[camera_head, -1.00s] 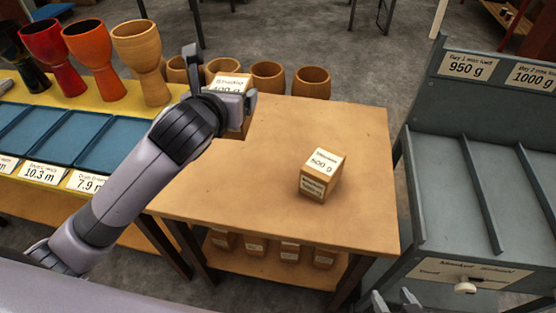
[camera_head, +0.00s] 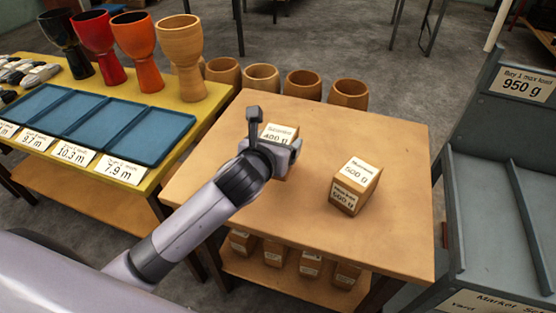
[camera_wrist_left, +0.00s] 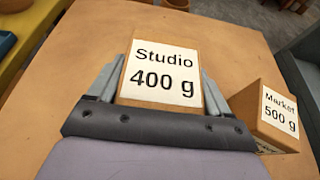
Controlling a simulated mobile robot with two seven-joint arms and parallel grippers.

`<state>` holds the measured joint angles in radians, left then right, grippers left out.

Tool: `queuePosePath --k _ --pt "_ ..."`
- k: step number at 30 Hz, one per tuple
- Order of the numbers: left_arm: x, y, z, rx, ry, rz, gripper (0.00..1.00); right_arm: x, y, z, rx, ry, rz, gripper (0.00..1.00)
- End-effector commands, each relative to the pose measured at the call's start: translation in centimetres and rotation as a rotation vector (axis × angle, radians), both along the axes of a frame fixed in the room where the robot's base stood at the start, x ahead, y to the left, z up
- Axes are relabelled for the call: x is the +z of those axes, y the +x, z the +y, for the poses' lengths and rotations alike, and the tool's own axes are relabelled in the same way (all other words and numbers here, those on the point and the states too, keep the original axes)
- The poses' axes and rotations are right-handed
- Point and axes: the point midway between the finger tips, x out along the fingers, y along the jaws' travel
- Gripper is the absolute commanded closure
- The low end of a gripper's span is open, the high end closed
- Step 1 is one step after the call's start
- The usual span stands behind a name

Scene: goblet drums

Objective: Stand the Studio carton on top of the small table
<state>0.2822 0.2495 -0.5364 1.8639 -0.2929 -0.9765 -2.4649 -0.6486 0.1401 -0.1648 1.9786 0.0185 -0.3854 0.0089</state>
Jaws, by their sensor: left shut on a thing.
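The Studio carton (camera_head: 279,132) is a small brown box with a white label reading 400 g. My left gripper (camera_head: 273,148) is shut on it over the small table (camera_head: 230,205), left of the table's middle. In the left wrist view the Studio carton (camera_wrist_left: 162,72) sits between the two fingers, its label facing the camera. I cannot tell whether its underside touches the tabletop; the gripper hides its lower part. My right gripper is not in view.
A Market carton (camera_head: 355,187) marked 500 g stands on the table to the right. Several cartons (camera_head: 273,253) sit on the lower shelf. Goblet drums (camera_head: 180,55) and blue trays (camera_head: 105,118) are on the yellow table at left. A grey rack (camera_head: 500,200) stands right. The table's front is clear.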

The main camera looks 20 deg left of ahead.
Motion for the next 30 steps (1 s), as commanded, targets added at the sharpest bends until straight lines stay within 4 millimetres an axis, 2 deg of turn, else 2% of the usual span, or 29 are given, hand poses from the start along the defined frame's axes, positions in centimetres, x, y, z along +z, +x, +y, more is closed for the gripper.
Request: queuePosePath --k 10,23,24,25,30 --pt "-4.1 0.0 0.0 -0.001 -0.001 -0.003 0.69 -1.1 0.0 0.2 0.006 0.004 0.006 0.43" --pt "-4.6 0.0 0.0 -0.001 0.000 -0.004 0.69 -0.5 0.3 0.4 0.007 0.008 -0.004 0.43" --pt "-4.8 0.0 0.0 0.000 0.001 0.000 0.11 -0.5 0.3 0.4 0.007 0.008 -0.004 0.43" --pt "-4.8 0.0 0.0 0.000 0.001 0.000 0.02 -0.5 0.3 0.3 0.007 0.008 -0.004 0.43" --pt "-4.8 0.0 0.0 0.000 0.001 0.000 0.00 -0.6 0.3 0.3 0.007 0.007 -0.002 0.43"
